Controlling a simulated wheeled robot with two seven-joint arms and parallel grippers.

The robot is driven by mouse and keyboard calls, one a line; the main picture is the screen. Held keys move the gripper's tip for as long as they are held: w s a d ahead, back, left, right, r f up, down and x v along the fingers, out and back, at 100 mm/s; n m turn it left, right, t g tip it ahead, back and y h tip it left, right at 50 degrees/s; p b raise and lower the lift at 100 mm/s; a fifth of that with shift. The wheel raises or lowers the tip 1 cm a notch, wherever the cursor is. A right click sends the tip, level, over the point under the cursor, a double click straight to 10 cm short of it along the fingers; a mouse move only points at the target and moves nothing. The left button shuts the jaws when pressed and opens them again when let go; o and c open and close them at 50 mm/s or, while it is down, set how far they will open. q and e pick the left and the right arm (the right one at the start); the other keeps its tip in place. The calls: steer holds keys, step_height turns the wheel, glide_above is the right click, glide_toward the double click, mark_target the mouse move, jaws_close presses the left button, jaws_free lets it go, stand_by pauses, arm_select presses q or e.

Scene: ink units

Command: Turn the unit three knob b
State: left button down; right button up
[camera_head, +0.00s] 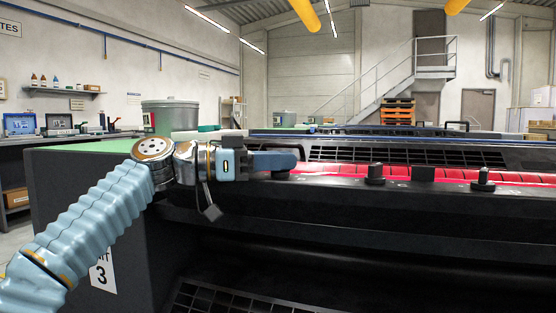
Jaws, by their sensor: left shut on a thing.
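Unit three (70,190) is a dark machine with a "3" label on its left side, partly behind my left arm. My left gripper (283,162) is at the rail, left of these knobs. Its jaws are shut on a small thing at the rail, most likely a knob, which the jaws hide. The knob letters are too small to read. My right gripper is not in view.
A red strip (330,169) runs behind the knobs, with a black grille (410,156) beyond it. A grey-green pot (170,116) stands behind my left wrist. The space above the rail to the right of my gripper is clear.

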arm_select(q)
steer(key=c, duration=1.2)
jaws_free()
steer(key=s+a, duration=0.1)
steer(key=a, duration=0.8)
steer(key=s+a+b, duration=0.1)
steer(key=a, duration=0.3)
steer(key=shift+s+a, duration=0.3)
